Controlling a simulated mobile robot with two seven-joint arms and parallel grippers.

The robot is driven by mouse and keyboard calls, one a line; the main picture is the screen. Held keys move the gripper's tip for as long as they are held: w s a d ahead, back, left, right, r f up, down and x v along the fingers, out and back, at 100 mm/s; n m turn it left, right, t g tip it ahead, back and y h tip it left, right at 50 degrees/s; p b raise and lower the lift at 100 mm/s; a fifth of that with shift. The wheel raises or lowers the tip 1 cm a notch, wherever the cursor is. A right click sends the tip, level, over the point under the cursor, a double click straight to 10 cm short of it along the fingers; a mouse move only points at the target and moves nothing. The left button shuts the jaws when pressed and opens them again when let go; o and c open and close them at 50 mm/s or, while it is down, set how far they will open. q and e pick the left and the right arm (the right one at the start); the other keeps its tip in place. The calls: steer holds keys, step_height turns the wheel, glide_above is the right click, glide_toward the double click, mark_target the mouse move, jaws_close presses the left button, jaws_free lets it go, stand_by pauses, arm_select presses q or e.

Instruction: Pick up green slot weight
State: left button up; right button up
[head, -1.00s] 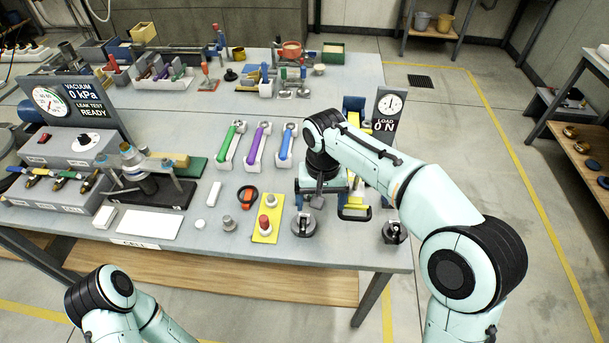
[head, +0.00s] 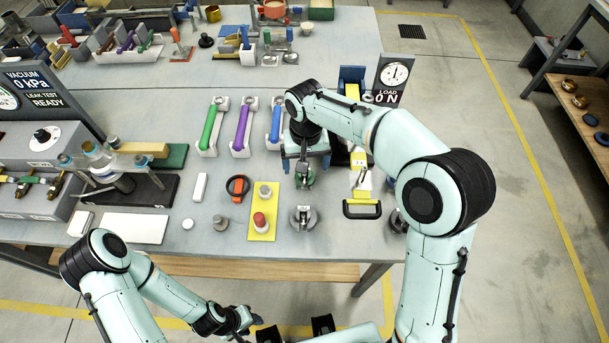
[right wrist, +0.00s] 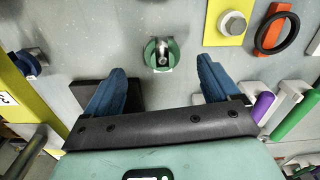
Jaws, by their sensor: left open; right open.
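The green slot weight (head: 305,178) stands on the grey table, below my right gripper in the head view. In the right wrist view it is a round green disc with a metal centre (right wrist: 161,54), lying across the gap between the fingers and a little past their tips. My right gripper (right wrist: 160,84) points down, its blue fingers spread and empty; in the head view the gripper (head: 305,160) shows just behind the weight, its fingers partly hidden. My left gripper (head: 246,319) is open and away in front of the table, small in the view.
A grey weight (head: 303,219) stands nearer the table's front edge. Handled tools (head: 241,128) lie behind left.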

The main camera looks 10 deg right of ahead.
steer(key=f, duration=0.3)
steer(key=w+f, duration=0.1)
steer(key=f, duration=0.2)
steer(key=shift+r, duration=0.1)
steer(key=c, duration=1.3)
